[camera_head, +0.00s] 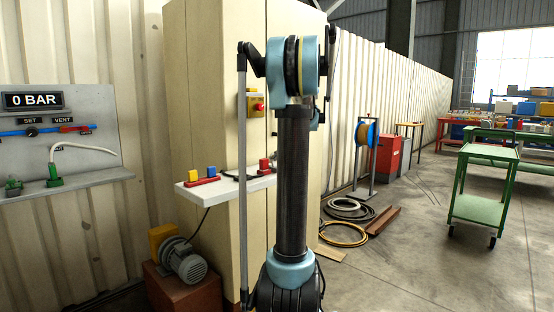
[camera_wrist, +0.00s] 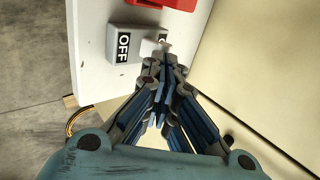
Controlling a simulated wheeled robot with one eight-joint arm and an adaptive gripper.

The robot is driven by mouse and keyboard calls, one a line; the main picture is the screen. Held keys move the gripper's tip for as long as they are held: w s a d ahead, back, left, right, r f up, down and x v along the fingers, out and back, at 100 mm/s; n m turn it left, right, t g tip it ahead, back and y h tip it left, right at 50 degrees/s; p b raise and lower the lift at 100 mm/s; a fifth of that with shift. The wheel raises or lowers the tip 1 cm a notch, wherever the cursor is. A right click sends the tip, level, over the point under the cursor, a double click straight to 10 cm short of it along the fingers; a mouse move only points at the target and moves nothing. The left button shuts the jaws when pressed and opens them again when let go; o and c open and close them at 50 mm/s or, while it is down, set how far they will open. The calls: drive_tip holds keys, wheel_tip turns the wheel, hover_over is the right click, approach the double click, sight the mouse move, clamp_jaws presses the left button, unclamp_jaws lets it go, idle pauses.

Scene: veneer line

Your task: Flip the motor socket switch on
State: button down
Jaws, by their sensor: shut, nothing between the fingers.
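In the wrist view a grey switch box (camera_wrist: 124,44) lies on a white shelf (camera_wrist: 90,70). A black label reading OFF is on its left part. A second dark label to the right is mostly hidden. A small pale lever (camera_wrist: 156,46) stands at the box's right part, just ahead of my fingertips. My gripper (camera_wrist: 161,66) is shut and empty, with its tips at or very near the lever; I cannot tell whether they touch. In the head view my arm hides the gripper and the switch.
A red block (camera_wrist: 160,3) sits beyond the switch in the wrist view. In the head view the shelf (camera_head: 222,185) carries yellow and blue plugs on a red base (camera_head: 203,181). A cream cabinet (camera_head: 210,90) stands behind it. A motor (camera_head: 187,262) sits below.

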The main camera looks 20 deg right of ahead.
drive_tip(key=shift+r, duration=0.15)
drive_tip(key=shift+r, duration=0.6)
drive_tip(key=w+r+v, duration=0.1)
drive_tip(key=v, duration=1.2)
drive_tip(key=shift+s+r, duration=0.2)
